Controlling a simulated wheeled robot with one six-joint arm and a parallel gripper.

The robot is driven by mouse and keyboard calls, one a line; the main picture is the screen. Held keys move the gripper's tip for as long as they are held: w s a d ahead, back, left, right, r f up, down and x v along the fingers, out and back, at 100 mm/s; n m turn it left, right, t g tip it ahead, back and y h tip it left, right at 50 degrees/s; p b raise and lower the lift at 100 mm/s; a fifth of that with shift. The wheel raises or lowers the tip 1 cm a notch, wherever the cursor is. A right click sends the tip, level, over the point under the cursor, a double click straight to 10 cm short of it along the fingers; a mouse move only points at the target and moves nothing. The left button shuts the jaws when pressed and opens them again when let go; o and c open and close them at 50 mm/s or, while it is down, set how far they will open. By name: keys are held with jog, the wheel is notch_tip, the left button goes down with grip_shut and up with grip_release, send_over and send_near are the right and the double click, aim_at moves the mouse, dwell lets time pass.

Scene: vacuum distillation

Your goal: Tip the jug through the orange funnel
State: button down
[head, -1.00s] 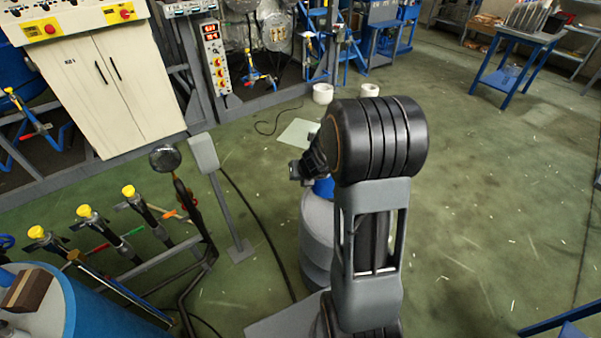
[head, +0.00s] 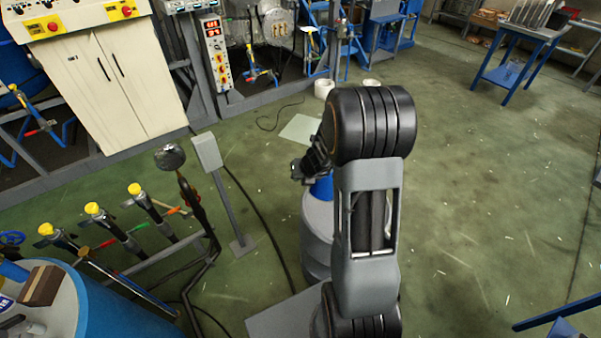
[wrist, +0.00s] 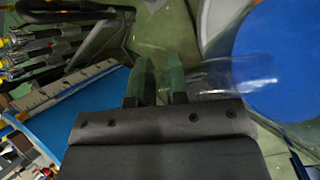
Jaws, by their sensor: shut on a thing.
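In the wrist view my gripper (wrist: 157,82) shows two dark fingers with green pads, shut on a clear, see-through vessel, which I take for the jug (wrist: 225,72). The jug reaches right from the fingers, its end over a large blue round surface (wrist: 285,50). Its contents cannot be made out. In the head view my arm hides most of the gripper and the jug. A blue object (head: 322,188) shows beside my arm, on top of a grey drum (head: 318,220). I cannot make out the orange funnel in either view.
A blue drum (head: 110,310) with a brown block (head: 40,286) on top stands at the lower left. Yellow-capped valves (head: 92,208) and a grey box on a post (head: 207,150) stand left of my arm. The green floor (head: 480,190) on the right is mostly clear.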

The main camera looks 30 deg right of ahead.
jog(key=shift+s+a+f+m+g+y+p, duration=0.15)
jog(key=shift+f+g+y+p, duration=0.35)
jog(key=shift+p, duration=0.55)
jog(key=shift+w+f+m+g+y+p, duration=0.1)
jog(key=shift+f+m+g+y+p, duration=0.15)
jog(key=shift+y+p, duration=0.6)
jog(key=shift+d+r+m+g+y+p, duration=0.3)
jog(key=shift+y+p, duration=0.25)
jog(key=shift+p, duration=0.55)
jog(key=shift+d+r+m+g+y+p, duration=0.15)
jog(key=shift+g+y+p, duration=0.3)
jog(key=shift+p, duration=0.6)
jog(key=shift+w+d+r+m+g+y+p, duration=0.35)
jog(key=shift+r+y+p, duration=0.45)
jog(key=shift+p, duration=1.05)
jog(key=shift+w+d+r+m+g+y, duration=0.35)
jog(key=shift+w+d+r+g+y, duration=0.25)
jog(key=shift+d+r+y, duration=0.45)
jog(key=shift+w+d+r+m+g+y, duration=0.35)
jog(key=shift+w+d+r+y, duration=0.45)
jog(key=shift+y, duration=0.3)
jog(key=shift+d+r, duration=0.15)
jog(key=shift+r, duration=0.05)
